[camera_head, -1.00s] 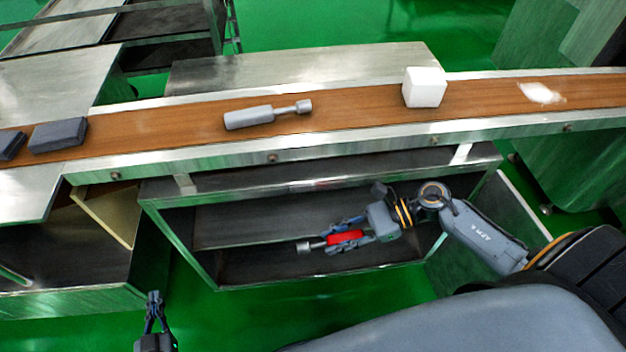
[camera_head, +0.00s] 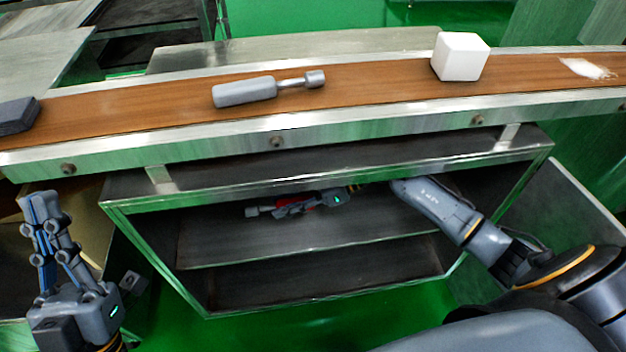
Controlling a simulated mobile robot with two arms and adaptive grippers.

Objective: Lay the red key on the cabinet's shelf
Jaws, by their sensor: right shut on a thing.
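The red key (camera_head: 311,207), with a grey metal end sticking out to the left, is inside the cabinet (camera_head: 128,209) in the head view. My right gripper (camera_head: 290,207) is shut around its red part and hides most of it. The key is held roughly level over the cabinet's shelf (camera_head: 330,238); I cannot tell whether it touches the shelf. My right arm reaches in from the right under the cabinet's top edge. My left gripper (camera_head: 38,205) is raised at the left, outside the cabinet, its two fingers close together and pointing up; no thing shows between them.
A conveyor belt (camera_head: 380,84) runs above the cabinet. It carries a grey tool-like piece (camera_head: 245,92), a white cube (camera_head: 460,57), a dark block (camera_head: 15,114) and white powder (camera_head: 585,68). A lower compartment (camera_head: 330,276) lies below the shelf. Green floor (camera_head: 180,318) is in front.

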